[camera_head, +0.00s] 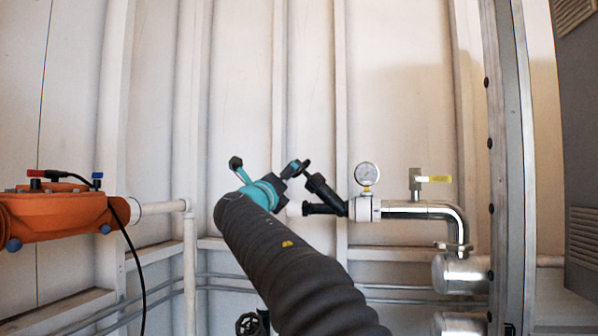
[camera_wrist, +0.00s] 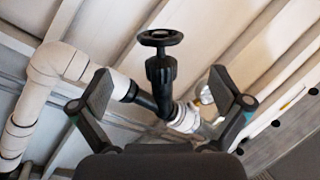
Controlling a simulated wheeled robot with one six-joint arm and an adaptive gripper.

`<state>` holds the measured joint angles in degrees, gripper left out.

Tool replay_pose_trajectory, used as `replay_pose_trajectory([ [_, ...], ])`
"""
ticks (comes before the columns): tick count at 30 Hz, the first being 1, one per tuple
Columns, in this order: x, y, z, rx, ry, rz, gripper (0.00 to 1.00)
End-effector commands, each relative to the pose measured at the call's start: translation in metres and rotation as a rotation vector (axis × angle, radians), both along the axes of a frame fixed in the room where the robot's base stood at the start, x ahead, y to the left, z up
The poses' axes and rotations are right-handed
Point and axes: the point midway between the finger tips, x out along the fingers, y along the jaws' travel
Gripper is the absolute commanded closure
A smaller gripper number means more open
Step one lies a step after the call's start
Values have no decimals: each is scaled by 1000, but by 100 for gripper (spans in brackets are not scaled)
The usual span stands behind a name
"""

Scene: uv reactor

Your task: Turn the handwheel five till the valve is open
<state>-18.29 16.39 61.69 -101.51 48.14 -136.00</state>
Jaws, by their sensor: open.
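A black handwheel (camera_wrist: 160,37) on a black angled valve body (camera_wrist: 160,78) stands near the middle of the wrist view. I take it to be handwheel five; no number shows. My gripper (camera_wrist: 160,73) is open, one finger on each side of the valve in that view. The wheel appears above the fingertips, and neither finger visibly touches it. In the head view the black valve body (camera_head: 323,193) slants up left from the pipe, just beyond my arm's end. My arm and the small size make the wheel and fingers hard to separate there.
An orange machine (camera_head: 62,212) with a black cable is at left. Another black handwheel (camera_head: 248,324) shows low beside my arm. A ribbed wall stands behind.

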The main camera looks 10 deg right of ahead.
Motion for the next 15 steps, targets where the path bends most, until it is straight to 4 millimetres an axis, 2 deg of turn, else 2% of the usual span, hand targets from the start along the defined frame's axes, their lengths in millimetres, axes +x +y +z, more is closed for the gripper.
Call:
replay_pose_trajectory([
  [9,49,-31,19,0,1,-2,0],
  [15,69,-43,26,1,1,-1,0],
])
